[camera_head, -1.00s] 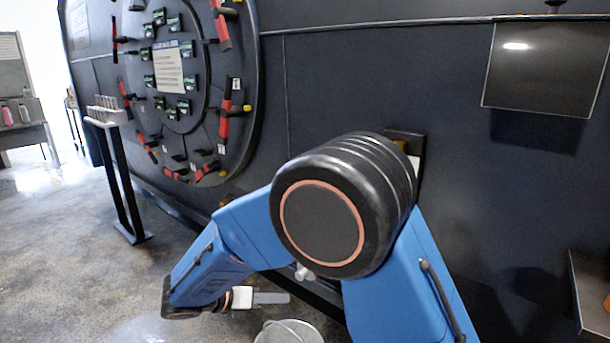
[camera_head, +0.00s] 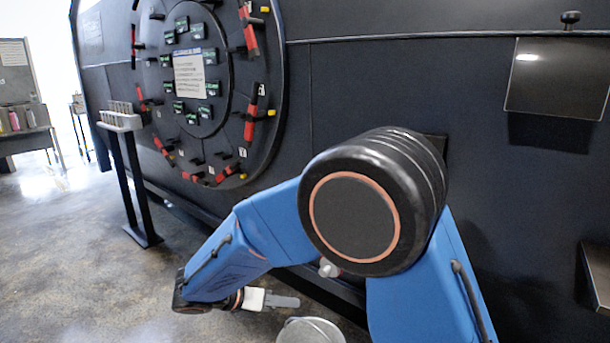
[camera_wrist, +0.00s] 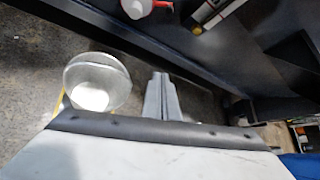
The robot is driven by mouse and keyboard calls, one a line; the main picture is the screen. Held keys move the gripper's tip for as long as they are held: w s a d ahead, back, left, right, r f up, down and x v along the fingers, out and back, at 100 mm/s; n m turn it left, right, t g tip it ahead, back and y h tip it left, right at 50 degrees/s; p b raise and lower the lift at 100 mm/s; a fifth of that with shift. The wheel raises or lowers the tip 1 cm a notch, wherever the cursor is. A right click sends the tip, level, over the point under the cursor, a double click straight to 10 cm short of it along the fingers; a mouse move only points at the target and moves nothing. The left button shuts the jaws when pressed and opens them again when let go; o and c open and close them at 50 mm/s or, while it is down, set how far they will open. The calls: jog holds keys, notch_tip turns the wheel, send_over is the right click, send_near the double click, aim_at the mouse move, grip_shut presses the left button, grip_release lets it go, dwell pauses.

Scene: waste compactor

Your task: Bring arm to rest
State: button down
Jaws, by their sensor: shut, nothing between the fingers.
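My blue arm is folded in the middle of the head view, its large black joint in front. My gripper (camera_head: 284,301) is low at the end of the arm, left of that joint, pointing right. It is shut and empty. In the wrist view its closed fingers (camera_wrist: 161,97) show close together with nothing between them. They stand over dark floor.
A pale bucket (camera_head: 310,331) stands on the floor just below and right of my gripper; it is left of the fingers in the wrist view (camera_wrist: 97,84). A dark wall with a round tool panel (camera_head: 195,85) rises behind. A narrow stand (camera_head: 120,121) is at left. Open floor (camera_head: 70,240) lies front left.

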jog(key=s+d+r+m+g+y, duration=0.1)
jog(key=s+d+r+m+y, duration=0.15)
jog(key=d+m, duration=0.4)
jog(key=s+d+r+m+g+y, duration=0.1)
jog(key=s+d+r+m+g, duration=0.15)
jog(key=d, duration=0.65)
jog(key=s+d+r+m+g+y, duration=0.1)
jog(key=s+d+r+m+y, duration=0.15)
jog(key=d+r+m, duration=0.4)
jog(key=s+d+m+t+y, duration=0.3)
jog(key=s+d+m, duration=0.8)
jog(key=s+m, duration=0.4)
jog(key=shift+s+d+f+t+y, duration=0.35)
jog(key=shift+s+f+y, duration=0.1)
jog(key=shift+s+y, duration=0.2)
